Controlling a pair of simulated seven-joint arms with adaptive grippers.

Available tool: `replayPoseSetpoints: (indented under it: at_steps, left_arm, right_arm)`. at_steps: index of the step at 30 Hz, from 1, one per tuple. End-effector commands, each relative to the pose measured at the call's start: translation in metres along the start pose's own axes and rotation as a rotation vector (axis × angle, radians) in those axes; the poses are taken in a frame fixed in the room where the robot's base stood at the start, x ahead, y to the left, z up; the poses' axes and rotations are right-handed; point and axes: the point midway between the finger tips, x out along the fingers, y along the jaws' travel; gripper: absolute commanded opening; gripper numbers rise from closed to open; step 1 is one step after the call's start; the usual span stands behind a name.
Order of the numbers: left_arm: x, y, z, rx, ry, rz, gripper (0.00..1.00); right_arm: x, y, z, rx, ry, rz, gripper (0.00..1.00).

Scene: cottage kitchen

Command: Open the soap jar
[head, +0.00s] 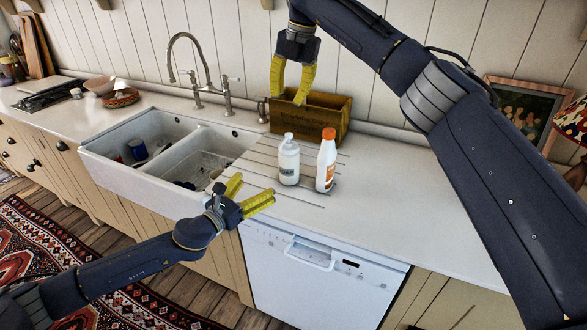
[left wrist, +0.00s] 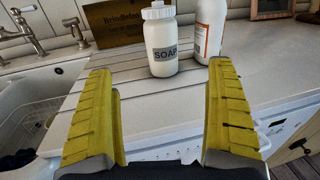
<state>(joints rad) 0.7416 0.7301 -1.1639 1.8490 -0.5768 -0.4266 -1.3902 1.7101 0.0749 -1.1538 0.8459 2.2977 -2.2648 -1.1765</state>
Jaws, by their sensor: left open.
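The soap jar (head: 288,165) is a white bottle with a white cap and a label. It stands upright on the grooved drainboard right of the sink. In the left wrist view the soap jar (left wrist: 162,45) reads "SOAP" and stands beyond the fingertips, in line with the gap between them. My left gripper (head: 253,188) is open and empty, low to the left of the jar and apart from it. My right gripper (head: 288,99) has its yellow fingers apart and pointing down, above and behind the jar, near the wooden box, with nothing visible between them.
A white bottle with an orange cap (head: 326,165) stands close to the jar's right. A wooden box (head: 330,118) stands behind them against the wall. The double sink (head: 115,163) with a tall faucet (head: 187,58) is at left.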

Motion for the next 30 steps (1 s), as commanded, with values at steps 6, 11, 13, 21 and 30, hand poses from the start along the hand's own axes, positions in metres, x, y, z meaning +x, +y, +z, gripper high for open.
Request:
replayPoseSetpoints:
  at_steps: [6,11,13,21,30]
  left_arm:
    - [0.009,-0.003,-0.001,0.013,-0.002,0.005,0.89]
    - [0.031,-0.003,0.000,0.011,-0.002,0.003,0.89]
    - [0.043,-0.003,0.000,0.011,-0.003,0.004,0.89]
    - [0.088,-0.003,-0.001,0.012,-0.002,0.004,0.89]
    - [0.135,-0.002,-0.001,0.011,-0.002,0.005,0.89]
  right_arm:
    - [-0.005,-0.006,0.004,0.001,-0.005,-0.005,0.32]
    - [-0.004,-0.005,0.004,0.001,-0.005,-0.004,0.32]
    - [-0.004,-0.005,0.004,0.001,-0.005,-0.004,0.32]
    - [-0.004,-0.005,0.004,0.002,-0.005,-0.004,0.32]
    - [-0.004,-0.005,0.004,0.002,-0.005,-0.004,0.32]
